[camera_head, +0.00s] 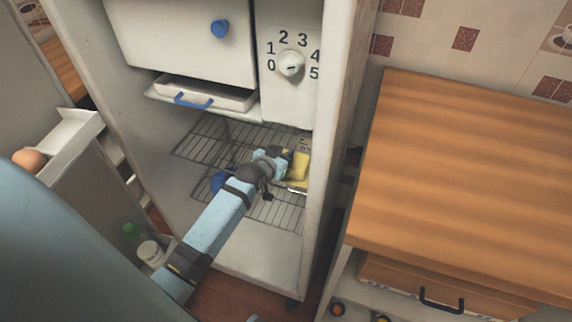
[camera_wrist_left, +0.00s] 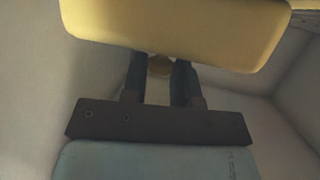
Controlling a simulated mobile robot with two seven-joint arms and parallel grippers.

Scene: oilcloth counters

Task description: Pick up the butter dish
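The butter dish (camera_head: 299,167), a yellow block-like shape with a pale lower edge, is at the right side of the fridge's wire rack. Its yellow body (camera_wrist_left: 180,25) spans the top of the left wrist view. My left gripper (camera_head: 282,156) reaches into the fridge from the left, against the dish. In the left wrist view its two dark fingers (camera_wrist_left: 161,73) stand close on both sides of a round brownish-yellow knob; the fingertips are hidden by the yellow body. Whether the dish is clear of the rack cannot be told.
The fridge's right wall (camera_head: 335,130) is close beside the dish. The wire rack (camera_head: 215,143) is mostly free to the left. A blue round thing (camera_head: 218,181) is partly behind my arm. A wooden counter (camera_head: 470,170) stands to the right, and the open fridge door holds an egg (camera_head: 29,159).

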